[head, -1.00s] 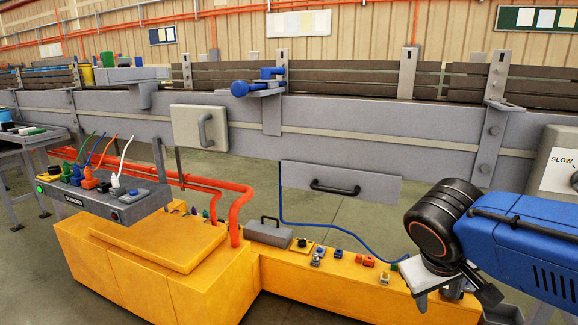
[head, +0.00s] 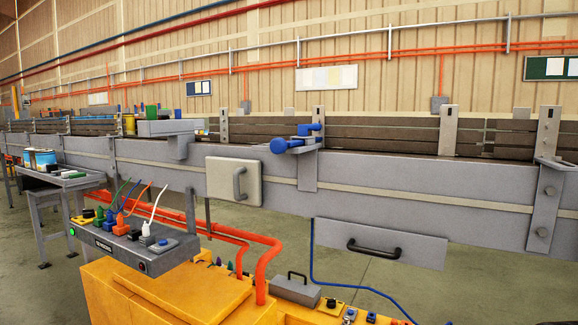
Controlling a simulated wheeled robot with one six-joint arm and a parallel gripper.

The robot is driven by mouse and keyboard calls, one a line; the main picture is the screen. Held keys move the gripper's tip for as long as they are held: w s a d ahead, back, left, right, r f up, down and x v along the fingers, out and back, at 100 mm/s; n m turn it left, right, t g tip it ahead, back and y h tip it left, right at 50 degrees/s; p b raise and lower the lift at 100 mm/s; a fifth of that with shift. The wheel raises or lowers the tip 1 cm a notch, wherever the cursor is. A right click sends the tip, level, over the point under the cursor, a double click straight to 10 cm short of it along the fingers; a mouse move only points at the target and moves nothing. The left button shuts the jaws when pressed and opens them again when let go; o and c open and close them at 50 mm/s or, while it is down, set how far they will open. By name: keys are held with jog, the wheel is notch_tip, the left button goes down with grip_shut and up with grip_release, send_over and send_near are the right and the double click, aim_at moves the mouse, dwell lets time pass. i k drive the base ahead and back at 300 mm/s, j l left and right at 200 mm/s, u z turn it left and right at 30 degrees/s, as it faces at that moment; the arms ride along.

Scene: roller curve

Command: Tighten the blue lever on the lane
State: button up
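The blue lever (head: 292,144) sits on a grey bracket (head: 310,170) at the top edge of the conveyor lane's side rail (head: 400,190). It has a round blue knob at its left end, and a smaller blue part stands up behind it to the right. Nothing touches it. My gripper and arm are outside the head view now, so I cannot see their state or how near they are to the lever.
A cream panel with a grey handle (head: 233,181) hangs left of the lever. A grey panel with a black handle (head: 380,244) hangs below right. A power strip with plugs (head: 133,240), orange pipes (head: 262,268) and a yellow cabinet (head: 165,295) stand in front of the lane.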

aim_at(302, 129)
jog(key=i+j+u, duration=0.2)
jog(key=i+j, duration=0.75)
